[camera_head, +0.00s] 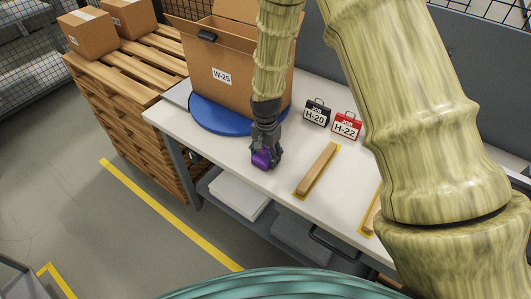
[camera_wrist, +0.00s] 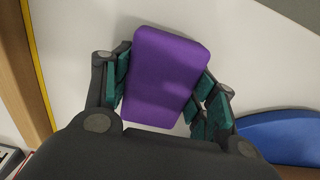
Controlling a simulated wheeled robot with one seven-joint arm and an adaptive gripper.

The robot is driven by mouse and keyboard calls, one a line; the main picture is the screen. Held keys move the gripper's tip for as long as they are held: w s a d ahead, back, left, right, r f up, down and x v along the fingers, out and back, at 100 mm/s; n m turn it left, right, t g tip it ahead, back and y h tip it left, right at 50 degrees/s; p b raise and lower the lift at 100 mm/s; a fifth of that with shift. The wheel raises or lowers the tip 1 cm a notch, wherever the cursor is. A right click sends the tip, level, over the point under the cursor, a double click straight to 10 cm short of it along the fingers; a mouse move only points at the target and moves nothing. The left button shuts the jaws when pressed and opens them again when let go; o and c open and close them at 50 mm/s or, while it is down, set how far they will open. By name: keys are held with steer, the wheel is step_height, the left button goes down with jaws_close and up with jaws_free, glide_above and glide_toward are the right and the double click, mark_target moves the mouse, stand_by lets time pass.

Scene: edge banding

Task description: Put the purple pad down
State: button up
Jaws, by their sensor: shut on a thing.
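The purple pad (camera_wrist: 162,75) is a small rounded block held between the two fingers of my gripper (camera_wrist: 163,90) in the wrist view. Green finger pads press on its left and right sides. In the head view the purple pad (camera_head: 262,159) shows under my gripper (camera_head: 265,150), over the white tabletop (camera_head: 225,153) near its front edge. I cannot tell whether the pad touches the table or hangs just above it.
An open cardboard box (camera_head: 222,65) marked W-25 stands on a blue round disc (camera_head: 215,121) behind my gripper. A wooden bar (camera_head: 318,168) lies to the right.

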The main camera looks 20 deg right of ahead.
mark_target(266, 153)
steer(key=shift+f, duration=0.2)
steer(key=o, duration=1.1)
steer(key=shift+c, duration=0.2)
steer(key=shift+r, duration=0.15)
step_height(266, 153, up, 12)
steer(key=b, duration=0.3)
